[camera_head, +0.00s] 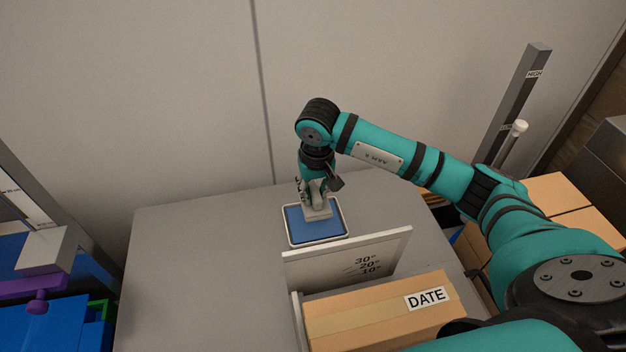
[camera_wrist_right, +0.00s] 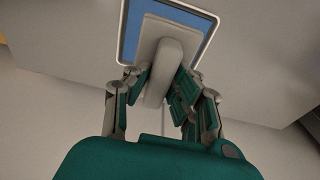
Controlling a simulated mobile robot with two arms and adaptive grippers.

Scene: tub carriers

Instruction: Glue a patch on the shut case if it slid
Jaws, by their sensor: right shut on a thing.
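My right gripper (camera_head: 315,188) is shut on the grip of a pale stamp-like block (camera_head: 318,213). The block's flat plate is over a blue pad (camera_head: 299,226) in a white-rimmed tray; I cannot tell whether they touch. The wrist view shows the fingers on both sides of the pale grip (camera_wrist_right: 158,75), with the blue pad (camera_wrist_right: 134,28) beyond. A shut, taped cardboard case (camera_head: 345,322) with a DATE label (camera_head: 427,298) lies at the front, behind it a pale plate (camera_head: 335,262) marked 30°, 20°, 10°. No patch is recognisable. My left gripper is out of view.
The grey table (camera_head: 190,265) is clear to the left of the tray. A grey post (camera_head: 515,100) marked HIGH stands at the right, near brown boxes (camera_head: 556,193). Blue bins (camera_head: 50,325) and a purple part (camera_head: 35,288) are at the left.

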